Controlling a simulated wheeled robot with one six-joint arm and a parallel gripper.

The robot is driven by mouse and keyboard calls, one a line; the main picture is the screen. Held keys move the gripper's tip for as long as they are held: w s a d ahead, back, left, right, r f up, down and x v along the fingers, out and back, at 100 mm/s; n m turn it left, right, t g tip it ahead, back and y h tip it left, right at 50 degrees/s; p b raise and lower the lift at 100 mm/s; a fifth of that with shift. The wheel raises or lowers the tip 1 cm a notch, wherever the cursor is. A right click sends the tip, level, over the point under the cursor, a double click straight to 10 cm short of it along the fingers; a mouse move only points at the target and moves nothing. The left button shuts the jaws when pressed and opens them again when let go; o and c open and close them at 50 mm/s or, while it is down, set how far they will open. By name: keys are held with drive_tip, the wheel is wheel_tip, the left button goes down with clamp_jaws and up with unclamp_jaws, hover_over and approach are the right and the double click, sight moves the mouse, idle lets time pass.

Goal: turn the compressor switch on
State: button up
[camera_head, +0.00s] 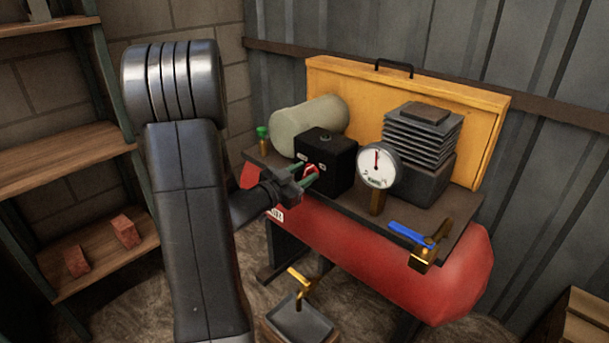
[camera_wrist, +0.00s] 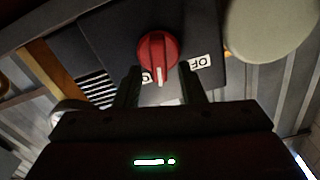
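The compressor switch is a round red knob (camera_wrist: 157,50) with a white pointer line, on the black box (camera_head: 338,165) on top of the compressor. In the wrist view the pointer aims down the picture, close to a partly hidden white label (camera_wrist: 147,76). A label reading "OF" (camera_wrist: 199,62) is to its right. My gripper (camera_wrist: 160,82) is open, one finger on each side of the knob's lower part. I cannot tell whether either finger touches it. In the head view my gripper (camera_head: 306,178) is at the box's front face, with red showing between its fingers.
A pressure gauge (camera_head: 377,167) stands right of the box. The red tank (camera_head: 375,255) is below, with a blue-handled valve (camera_head: 410,234) at its right. A yellow panel (camera_head: 360,83) stands behind. A wooden shelf (camera_head: 60,155) with bricks is at the left.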

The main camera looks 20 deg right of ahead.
drive_tip(key=shift+w+d, duration=0.15)
drive_tip(key=shift+d, duration=0.25)
drive_tip(key=shift+c, duration=0.5)
clamp_jaws()
drive_tip(key=shift+f, duration=0.1)
drive_tip(key=m+b, duration=0.2)
drive_tip(key=shift+s+f+m+b, duration=0.15)
drive_tip(key=shift+s+m+b, duration=0.05)
drive_tip(key=shift+m+b, duration=0.2)
drive_tip(key=shift+s+d+m+b, duration=0.1)
drive_tip(key=shift+s+m+b, duration=0.05)
drive_tip(key=shift+m+b, duration=1.4)
drive_tip(key=shift+m, duration=0.25)
